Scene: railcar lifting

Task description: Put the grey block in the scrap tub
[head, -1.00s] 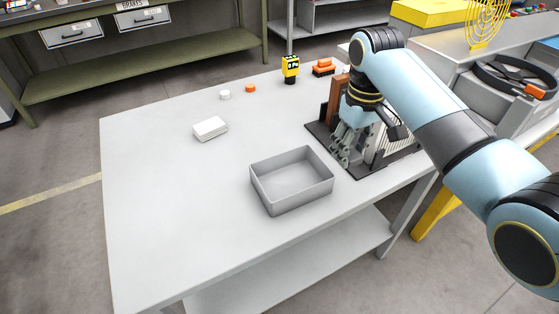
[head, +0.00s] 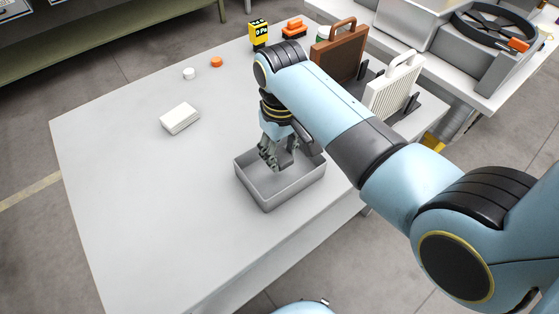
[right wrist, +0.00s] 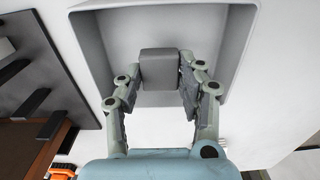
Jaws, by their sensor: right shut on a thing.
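The scrap tub (head: 292,192) is an open grey rectangular box on the white table, near its right edge. My right gripper (head: 275,162) points down over the tub in the head view. In the right wrist view its two fingers (right wrist: 157,88) are shut on the grey block (right wrist: 160,65), one finger at each side. The block shows against the inside of the tub (right wrist: 232,40); I cannot tell whether it touches the floor. In the head view the block is hidden by the fingers. My left gripper is not in view.
Right of the tub, a dark rack holds a brown panel (head: 340,50) and a white ribbed panel (head: 391,97). A white block (head: 180,118), a white disc (head: 189,73), an orange disc (head: 216,62) and a yellow device (head: 259,34) stand farther back. The table's left side is clear.

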